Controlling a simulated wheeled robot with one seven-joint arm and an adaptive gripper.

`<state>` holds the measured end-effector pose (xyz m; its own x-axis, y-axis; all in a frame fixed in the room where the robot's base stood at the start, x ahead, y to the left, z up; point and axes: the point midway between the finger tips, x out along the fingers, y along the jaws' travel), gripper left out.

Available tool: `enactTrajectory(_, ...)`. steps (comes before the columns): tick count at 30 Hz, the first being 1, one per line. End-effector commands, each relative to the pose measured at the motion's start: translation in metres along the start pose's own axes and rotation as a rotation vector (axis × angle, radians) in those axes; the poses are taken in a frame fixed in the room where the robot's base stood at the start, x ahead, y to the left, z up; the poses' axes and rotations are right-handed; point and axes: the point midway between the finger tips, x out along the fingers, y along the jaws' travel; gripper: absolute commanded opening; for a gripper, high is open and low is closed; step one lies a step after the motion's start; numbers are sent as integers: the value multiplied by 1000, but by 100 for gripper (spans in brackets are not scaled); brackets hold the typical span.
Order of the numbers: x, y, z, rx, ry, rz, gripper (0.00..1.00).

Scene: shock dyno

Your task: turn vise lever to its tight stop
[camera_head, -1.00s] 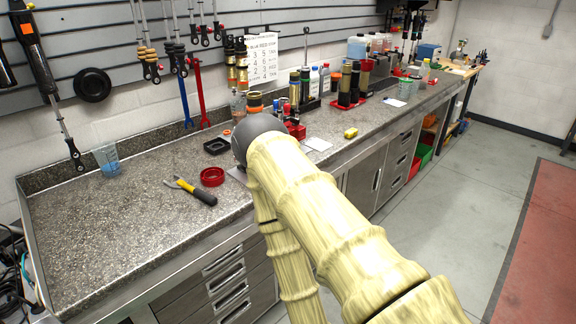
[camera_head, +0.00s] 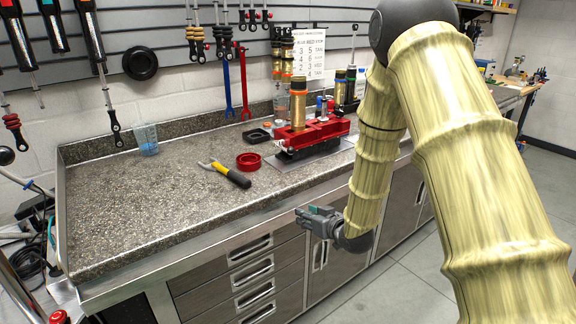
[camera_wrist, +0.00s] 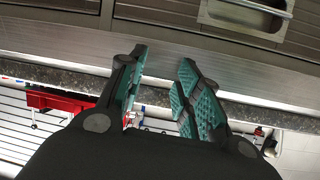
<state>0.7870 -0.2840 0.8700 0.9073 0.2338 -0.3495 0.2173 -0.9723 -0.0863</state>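The red vise (camera_head: 313,134) sits on a grey plate on the counter, with a gold shock body (camera_head: 298,103) standing upright at its left part. I cannot make out its lever clearly in the head view. In the wrist view, which looks upside down, the red vise (camera_wrist: 62,100) is at the left beyond the counter edge, with a thin metal part hanging off it. My gripper (camera_head: 305,215) is in front of the drawers, below the counter edge and apart from the vise. In the wrist view my gripper (camera_wrist: 164,58) has its teal-padded fingers apart, with nothing between them.
Yellow-black pliers (camera_head: 226,174), a red ring (camera_head: 249,161) and a black square tray (camera_head: 258,136) lie left of the vise. A clear cup (camera_head: 146,139) stands near the wall. The counter's front edge (camera_head: 200,222) lies above my gripper.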

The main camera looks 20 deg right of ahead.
Motion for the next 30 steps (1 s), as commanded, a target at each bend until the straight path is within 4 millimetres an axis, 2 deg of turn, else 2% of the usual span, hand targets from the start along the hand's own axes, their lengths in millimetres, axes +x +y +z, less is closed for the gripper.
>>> enactTrajectory(3,10,11,-55,-37,136,-36,34)
enactTrajectory(6,10,16,-95,-64,223,-65,34)
enactTrajectory(9,7,20,-127,-86,290,-88,34)
enactTrajectory(12,3,22,-147,-100,331,-103,34)
enactTrajectory(16,3,22,-160,-108,353,-112,34)
enactTrajectory(20,13,20,-165,-110,353,-114,34)
enactTrajectory(30,63,13,-182,-110,352,-113,34)
